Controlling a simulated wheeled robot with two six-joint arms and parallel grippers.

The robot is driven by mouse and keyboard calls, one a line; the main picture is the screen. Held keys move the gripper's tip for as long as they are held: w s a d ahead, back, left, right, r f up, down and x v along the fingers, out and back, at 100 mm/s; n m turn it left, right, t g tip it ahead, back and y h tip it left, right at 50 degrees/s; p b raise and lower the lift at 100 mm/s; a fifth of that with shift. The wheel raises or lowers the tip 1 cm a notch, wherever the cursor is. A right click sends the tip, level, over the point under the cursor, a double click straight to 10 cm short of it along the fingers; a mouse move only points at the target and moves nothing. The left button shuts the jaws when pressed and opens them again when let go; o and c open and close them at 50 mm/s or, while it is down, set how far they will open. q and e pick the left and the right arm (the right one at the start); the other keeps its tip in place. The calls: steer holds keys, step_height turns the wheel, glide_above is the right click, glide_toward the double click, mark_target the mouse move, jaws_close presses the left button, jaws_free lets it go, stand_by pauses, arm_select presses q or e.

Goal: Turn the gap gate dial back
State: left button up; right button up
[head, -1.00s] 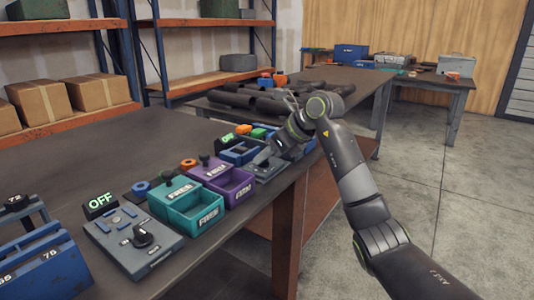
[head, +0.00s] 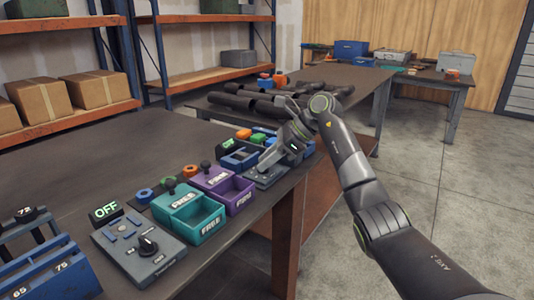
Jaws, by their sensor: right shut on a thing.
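My right gripper (head: 266,163) reaches down onto the far grey control panel (head: 263,178), at the table's right edge. It is shut on that panel's dial, which the fingers and wrist mostly hide. A small display with green characters (head: 228,144) stands behind this panel; its text is too small to read surely. A second grey control panel (head: 133,256) lies near the front, with a black dial (head: 147,244) and a display reading OFF (head: 106,211). My left gripper is out of view.
Teal trays (head: 208,231) marked FREE and purple trays (head: 240,204) marked FIRM stand between the panels. A blue rack with numbers (head: 45,275) is at front left. Dark pipes (head: 250,104) lie behind my arm. The table's left middle is clear.

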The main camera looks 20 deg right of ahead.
steer(key=shift+w+r+n+g+p, duration=0.15)
steer(key=shift+n+g+p, duration=0.3)
steer(key=shift+n+g, duration=0.5)
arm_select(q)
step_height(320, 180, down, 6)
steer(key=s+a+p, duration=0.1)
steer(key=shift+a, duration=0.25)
arm_select(e)
steer(key=shift+n+g+y, duration=0.3)
steer(key=shift+n+g, duration=0.45)
steer(key=shift+n, duration=0.5)
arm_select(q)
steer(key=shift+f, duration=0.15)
arm_select(e)
steer(key=o, duration=1)
